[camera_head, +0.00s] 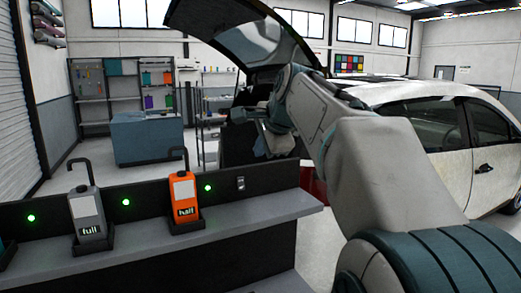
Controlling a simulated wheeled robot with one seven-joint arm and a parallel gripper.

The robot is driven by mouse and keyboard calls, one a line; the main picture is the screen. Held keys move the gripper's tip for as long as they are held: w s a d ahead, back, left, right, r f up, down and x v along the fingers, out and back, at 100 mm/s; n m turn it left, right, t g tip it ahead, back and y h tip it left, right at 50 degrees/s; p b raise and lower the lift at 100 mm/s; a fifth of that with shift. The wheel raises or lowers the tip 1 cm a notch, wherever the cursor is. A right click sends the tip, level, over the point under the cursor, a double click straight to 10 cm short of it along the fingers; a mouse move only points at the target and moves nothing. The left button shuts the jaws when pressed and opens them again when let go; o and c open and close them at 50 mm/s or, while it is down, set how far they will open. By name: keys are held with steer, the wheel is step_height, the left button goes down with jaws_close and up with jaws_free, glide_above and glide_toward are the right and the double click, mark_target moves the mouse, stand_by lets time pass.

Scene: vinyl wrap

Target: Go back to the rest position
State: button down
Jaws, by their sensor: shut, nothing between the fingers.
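My arm reaches up from the bottom right of the head view and bends over to the left at its top. My gripper (268,146) hangs at the arm's end, pointing down, right of the orange device and in front of the car's dark open rear. It is shut and holds nothing. The fingertips are small and dark against the background. No marker of a rest position shows.
A shelf (225,225) at the left bears a grey device (88,213) labelled "full" and an orange device (183,190) labelled "half", each in a dark holder. A white car (440,150) with its hatch (240,35) raised stands behind my arm. Open floor lies beyond the shelf.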

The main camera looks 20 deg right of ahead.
steer(key=s+a+f+n+g, duration=0.2)
steer(key=s+f+n, duration=0.6)
steer(key=s+f, duration=0.5)
steer(key=s+a+f+n+g+h, duration=0.1)
steer(key=s+a+f+n+g, duration=0.2)
steer(key=s+f+n, duration=0.5)
steer(key=s+f+g, duration=0.1)
steer(key=s+f, duration=0.4)
steer(key=f, duration=0.3)
steer(key=shift+s+a+f+n, duration=0.15)
steer(key=shift+s+a+n, duration=0.1)
steer(key=shift+s+n, duration=0.05)
